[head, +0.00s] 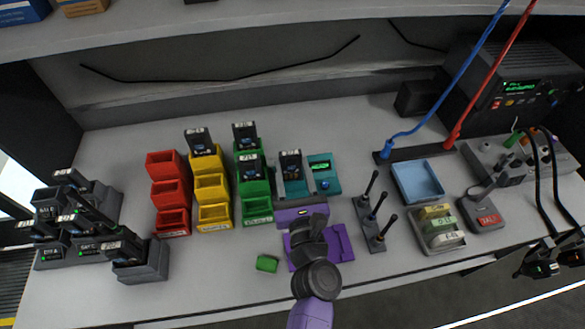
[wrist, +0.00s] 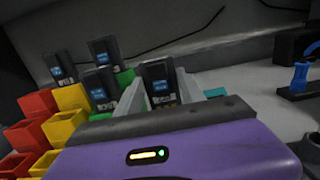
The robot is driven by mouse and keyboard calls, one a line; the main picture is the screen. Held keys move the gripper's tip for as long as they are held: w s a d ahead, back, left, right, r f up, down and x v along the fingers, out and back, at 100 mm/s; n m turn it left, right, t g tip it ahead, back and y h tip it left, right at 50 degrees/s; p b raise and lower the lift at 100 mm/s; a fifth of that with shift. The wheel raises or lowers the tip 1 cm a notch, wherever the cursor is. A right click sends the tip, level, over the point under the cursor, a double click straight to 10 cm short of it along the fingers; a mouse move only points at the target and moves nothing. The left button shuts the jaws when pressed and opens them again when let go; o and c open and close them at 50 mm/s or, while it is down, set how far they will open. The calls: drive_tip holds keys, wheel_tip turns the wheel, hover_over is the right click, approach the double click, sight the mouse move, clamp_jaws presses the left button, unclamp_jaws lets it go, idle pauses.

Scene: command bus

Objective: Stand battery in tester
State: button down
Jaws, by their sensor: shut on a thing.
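A dark battery (head: 290,163) with a white label on top stands upright at the teal tester (head: 326,185), left of its lit green display. In the wrist view the same battery (wrist: 160,84), with a blue label, sits between the grey fingers of my gripper (wrist: 160,95). My gripper is shut on it, and its purple body (head: 302,213) lies on the near side. The battery's lower end is hidden behind the gripper, so I cannot tell whether it rests fully in the tester.
Red (head: 168,190), yellow (head: 211,187) and green (head: 256,190) bins stand left; some hold upright batteries. Dark chargers (head: 145,262) with batteries fill the far left. Several black posts (head: 372,213) and a blue tray (head: 418,181) stand right. A small green block (head: 267,263) lies in front.

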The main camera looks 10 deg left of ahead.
drive_tip(key=shift+f+b, duration=1.05)
drive_tip(key=shift+f, duration=0.15)
drive_tip(key=shift+f, duration=0.1)
drive_tip(key=c, duration=0.6)
unclamp_jaws()
drive_tip(key=shift+c, duration=0.2)
drive_tip(key=shift+b+v, duration=0.6)
drive_tip(key=shift+v, duration=3.3)
